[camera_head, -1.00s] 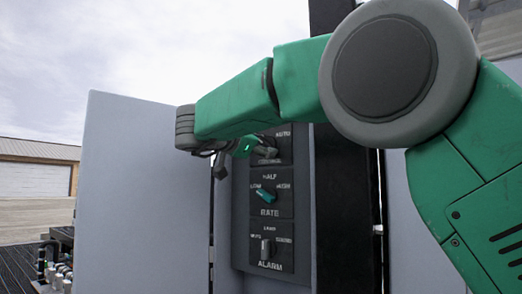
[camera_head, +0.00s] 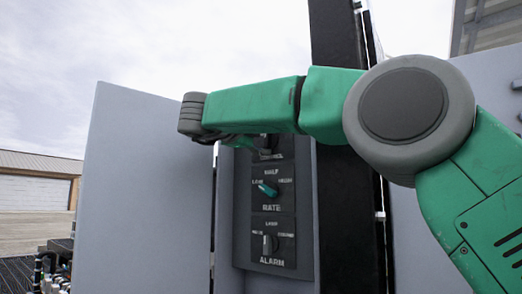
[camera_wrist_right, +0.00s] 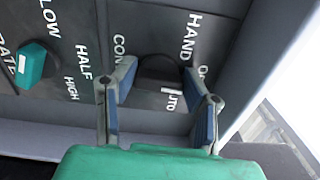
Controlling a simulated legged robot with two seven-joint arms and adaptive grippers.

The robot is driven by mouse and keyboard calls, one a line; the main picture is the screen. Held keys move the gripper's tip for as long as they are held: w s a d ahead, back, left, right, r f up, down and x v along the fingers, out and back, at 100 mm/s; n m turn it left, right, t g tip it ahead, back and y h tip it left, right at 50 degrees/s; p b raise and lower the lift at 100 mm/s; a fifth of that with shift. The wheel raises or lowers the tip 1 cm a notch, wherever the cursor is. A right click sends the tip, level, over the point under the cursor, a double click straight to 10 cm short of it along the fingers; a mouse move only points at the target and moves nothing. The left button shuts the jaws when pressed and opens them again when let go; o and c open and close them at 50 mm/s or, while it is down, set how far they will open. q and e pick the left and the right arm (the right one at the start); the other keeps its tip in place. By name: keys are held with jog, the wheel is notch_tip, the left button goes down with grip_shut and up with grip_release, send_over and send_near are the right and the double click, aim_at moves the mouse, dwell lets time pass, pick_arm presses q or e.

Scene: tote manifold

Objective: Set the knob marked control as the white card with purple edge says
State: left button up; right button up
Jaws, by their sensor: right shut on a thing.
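The control knob (camera_wrist_right: 158,68) is dark and sits at the top of the grey panel. In the right wrist view the labels HAND and partly hidden CON and AUTO surround it. My right gripper (camera_wrist_right: 160,78) has its two blue-padded fingers on either side of this knob, shut on it. Where the knob points is unclear. The white card with purple edge is not in view, nor is my left gripper.
Below are the RATE knob (camera_head: 267,189), teal and turned towards LOW, and the grey ALARM knob (camera_head: 268,244). A grey door panel (camera_head: 145,190) stands at the left, and a dark post (camera_head: 345,210) rises at the right.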

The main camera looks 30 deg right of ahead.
jog(key=m+b, duration=0.1)
jog(key=m, duration=0.1)
jog(key=m+b, duration=0.2)
jog(key=m, duration=0.1)
jog(key=shift+f+m, duration=0.3)
jog(key=m+b, duration=0.2)
jog(key=m, duration=0.3)
jog(key=shift+m, duration=0.3)
jog(key=o, duration=1.1)
jog(key=shift+o, duration=0.2)
jog(key=shift+w, duration=0.1)
jog(key=shift+r, duration=0.1)
